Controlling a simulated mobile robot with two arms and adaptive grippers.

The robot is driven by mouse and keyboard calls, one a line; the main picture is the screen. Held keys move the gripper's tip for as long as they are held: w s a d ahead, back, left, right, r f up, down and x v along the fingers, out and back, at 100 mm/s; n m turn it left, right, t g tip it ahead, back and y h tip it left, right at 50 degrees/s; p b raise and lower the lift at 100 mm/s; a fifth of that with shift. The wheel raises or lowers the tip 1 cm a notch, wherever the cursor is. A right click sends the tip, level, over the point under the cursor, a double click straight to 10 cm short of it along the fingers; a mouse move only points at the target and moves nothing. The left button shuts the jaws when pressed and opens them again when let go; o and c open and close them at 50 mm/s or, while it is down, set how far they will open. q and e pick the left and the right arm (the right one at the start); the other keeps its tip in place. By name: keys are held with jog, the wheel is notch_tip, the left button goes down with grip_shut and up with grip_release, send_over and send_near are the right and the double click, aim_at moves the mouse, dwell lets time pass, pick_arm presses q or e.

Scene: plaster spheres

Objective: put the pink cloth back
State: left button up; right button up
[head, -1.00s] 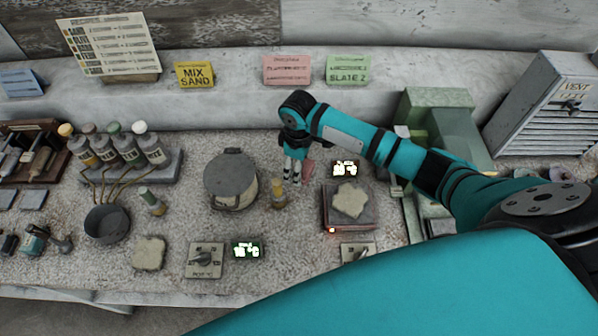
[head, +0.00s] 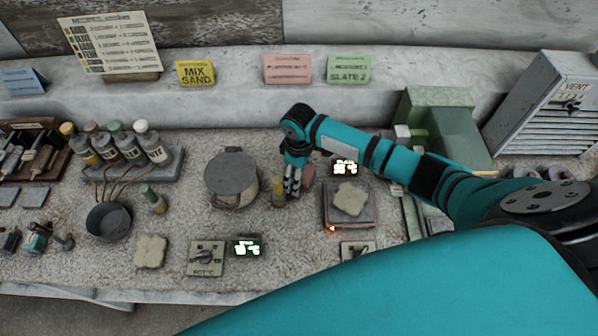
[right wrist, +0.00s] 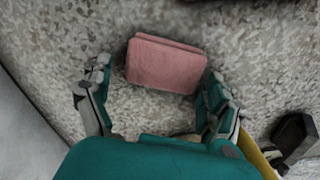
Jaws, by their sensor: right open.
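The pink cloth (right wrist: 168,66) is a folded pad lying flat on the speckled bench top in the right wrist view. In the head view only a bit of pink cloth (head: 308,175) shows beside my right gripper, which hides the rest. My right gripper (head: 291,190) points down over the bench. In the right wrist view my right gripper (right wrist: 157,82) is open, one finger at each side of the cloth. The right finger looks close to the cloth's edge, and I cannot tell if it touches. My left gripper is not in view.
A lidded grey pot (head: 231,178) and a small yellowish bottle (head: 279,190) stand just left of my right gripper. A plate with a glowing red light (head: 332,229) bears a beige pad (head: 350,199) to the right. A pink sign (head: 287,69) stands on the back ledge.

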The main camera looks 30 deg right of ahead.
jog(key=shift+r, duration=0.1)
notch_tip(320, 180, up, 12)
jog(key=b, duration=0.1)
dwell(0.4)
dwell(0.5)
